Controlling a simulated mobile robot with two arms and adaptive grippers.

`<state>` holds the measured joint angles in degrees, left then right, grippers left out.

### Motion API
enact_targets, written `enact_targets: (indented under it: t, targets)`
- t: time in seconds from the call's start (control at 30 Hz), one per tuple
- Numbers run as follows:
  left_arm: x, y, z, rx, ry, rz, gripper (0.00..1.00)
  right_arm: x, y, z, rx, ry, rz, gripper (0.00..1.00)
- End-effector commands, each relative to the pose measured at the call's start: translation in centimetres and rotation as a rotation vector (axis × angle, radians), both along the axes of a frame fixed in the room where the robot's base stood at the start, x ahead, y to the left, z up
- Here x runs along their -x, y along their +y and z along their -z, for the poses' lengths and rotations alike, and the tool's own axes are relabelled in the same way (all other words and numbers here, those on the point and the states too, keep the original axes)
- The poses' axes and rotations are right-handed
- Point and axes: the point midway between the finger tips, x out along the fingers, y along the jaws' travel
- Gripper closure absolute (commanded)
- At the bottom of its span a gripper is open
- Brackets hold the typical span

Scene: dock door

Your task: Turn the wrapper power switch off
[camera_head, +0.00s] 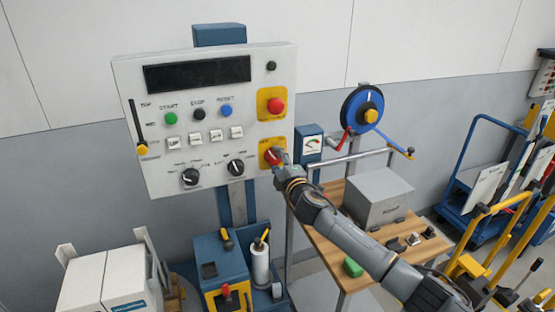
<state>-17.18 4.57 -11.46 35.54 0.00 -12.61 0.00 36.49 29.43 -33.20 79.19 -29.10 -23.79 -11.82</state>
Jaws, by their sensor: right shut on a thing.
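The control panel (205,175) is a white box on a blue post, with a dark display, coloured buttons, white push keys and two black knobs. At its lower right is the power switch (267,155), a red rotary handle on a yellow plate. My right gripper (277,157) reaches it from the lower right and is shut on the red handle. The gripper covers part of the handle, so its exact angle is hard to tell. My left gripper does not show.
A red emergency button (275,105) on a yellow plate sits just above the switch. A wooden bench (325,239) with a grey box (380,197) stands under my right arm. A blue reel (361,109) with a crank is at right. White boxes (101,280) stand lower left.

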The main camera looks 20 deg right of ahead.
Motion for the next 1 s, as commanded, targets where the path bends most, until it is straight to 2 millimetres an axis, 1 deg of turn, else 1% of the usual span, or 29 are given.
enact_targets:
  t: [0.13,0.33,0.9,0.93,0.97,1.0]
  targets:
    - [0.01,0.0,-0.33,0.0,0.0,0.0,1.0,0.01,0.01,-0.01,0.081,0.002,0.0,0.88]
    - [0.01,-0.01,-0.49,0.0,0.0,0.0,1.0,0.01,0.0,0.01,0.148,0.001,0.0,0.88]
    - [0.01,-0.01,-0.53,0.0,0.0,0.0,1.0,0.02,0.0,0.07,0.179,0.001,0.0,0.88]
    - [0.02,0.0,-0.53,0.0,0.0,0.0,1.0,0.02,0.0,0.07,0.179,0.001,0.0,0.52]
    - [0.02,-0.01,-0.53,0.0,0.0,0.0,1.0,0.02,0.0,0.06,0.179,0.001,0.0,0.46]
    - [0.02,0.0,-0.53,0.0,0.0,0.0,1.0,0.02,0.0,0.06,0.178,0.001,0.0,0.38]
